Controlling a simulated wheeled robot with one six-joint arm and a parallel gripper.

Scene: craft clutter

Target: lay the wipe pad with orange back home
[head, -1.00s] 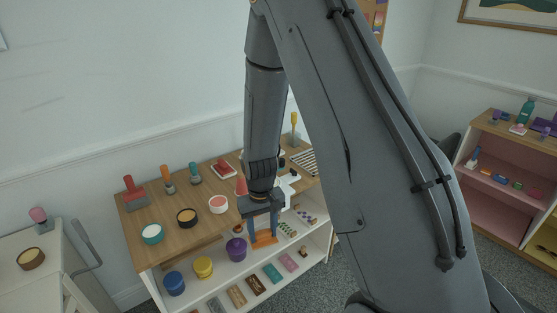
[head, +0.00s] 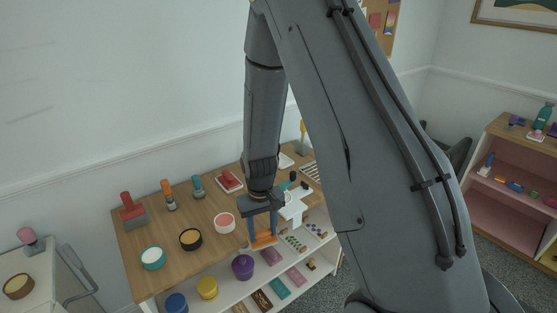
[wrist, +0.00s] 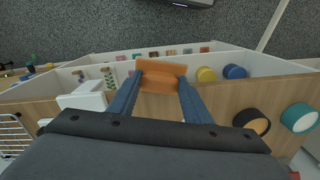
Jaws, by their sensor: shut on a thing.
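The wipe pad with the orange back (head: 263,240) is held between the two blue fingers of my gripper (head: 261,232). In the wrist view the orange pad (wrist: 161,75) spans the gap between the fingertips of my gripper (wrist: 158,84), and both fingers touch its ends. In the head view it hangs near the front edge of the wooden-topped table (head: 200,246), above the open lower shelf. Its underside is hidden. I cannot tell its exact height above the table.
A pink-topped white tub (head: 224,223) stands left of my gripper, and a white object (head: 292,208) is close on its right. A black tub (head: 191,239) and a teal tub (head: 153,258) stand farther left. Purple (head: 243,267) and yellow (head: 207,287) pots are on the lower shelf.

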